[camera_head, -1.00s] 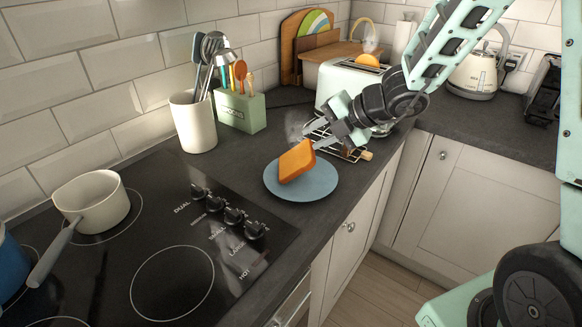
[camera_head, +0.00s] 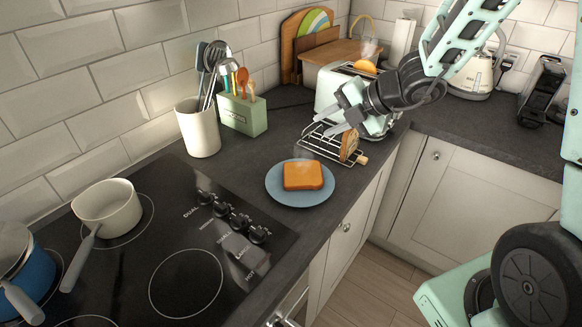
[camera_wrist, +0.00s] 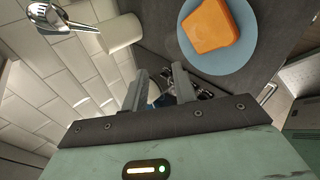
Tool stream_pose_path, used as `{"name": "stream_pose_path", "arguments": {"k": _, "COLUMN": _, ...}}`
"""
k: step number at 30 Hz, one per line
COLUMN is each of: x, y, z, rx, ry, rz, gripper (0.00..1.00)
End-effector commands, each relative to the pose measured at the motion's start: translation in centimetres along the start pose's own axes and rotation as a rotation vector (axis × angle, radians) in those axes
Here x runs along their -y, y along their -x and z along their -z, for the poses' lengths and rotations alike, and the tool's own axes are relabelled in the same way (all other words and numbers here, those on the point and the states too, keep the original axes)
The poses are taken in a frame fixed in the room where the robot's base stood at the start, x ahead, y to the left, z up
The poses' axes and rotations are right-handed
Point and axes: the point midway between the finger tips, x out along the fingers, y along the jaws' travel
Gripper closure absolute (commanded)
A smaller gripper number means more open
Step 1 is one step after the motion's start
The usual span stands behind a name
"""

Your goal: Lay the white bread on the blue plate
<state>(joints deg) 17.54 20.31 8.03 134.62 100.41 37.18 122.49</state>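The white bread, a golden slice (camera_head: 303,176), lies flat on the blue plate (camera_head: 284,197) on the worktop. It also shows on the plate in the wrist view (camera_wrist: 211,27). My gripper (camera_head: 341,112) is above and behind the plate, near the toaster and the wire rack, apart from the bread. In the wrist view its two fingers (camera_wrist: 158,90) stand apart with nothing held between them.
A wire rack (camera_head: 325,145) holding a seeded slice (camera_head: 349,144) stands behind the plate, close below my gripper. A toaster (camera_head: 333,85) with a slice in it is behind. A utensil crock (camera_head: 198,130) and hob (camera_head: 150,245) are to the left.

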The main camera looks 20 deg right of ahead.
Motion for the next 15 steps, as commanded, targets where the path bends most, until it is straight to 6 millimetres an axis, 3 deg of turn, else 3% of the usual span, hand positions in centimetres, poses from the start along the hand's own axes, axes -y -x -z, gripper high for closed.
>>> {"name": "stream_pose_path", "arguments": {"k": 2, "x": -1.0, "y": 1.3, "z": 0.0, "rx": 0.001, "ry": -0.001, "rz": 0.000, "gripper": 0.72}}
{"name": "stream_pose_path", "arguments": {"k": 10, "x": -0.9, "y": 1.1, "z": 0.3, "rx": -0.008, "ry": 0.025, "rz": 0.001, "gripper": 0.72}}
{"name": "stream_pose_path", "arguments": {"k": 13, "x": -1.5, "y": 0.8, "z": 2.3, "rx": -0.058, "ry": 0.167, "rz": 0.010, "gripper": 0.72}}
{"name": "stream_pose_path", "arguments": {"k": 15, "x": -2.0, "y": 0.6, "z": 4.8, "rx": -0.125, "ry": 0.360, "rz": 0.017, "gripper": 0.72}}
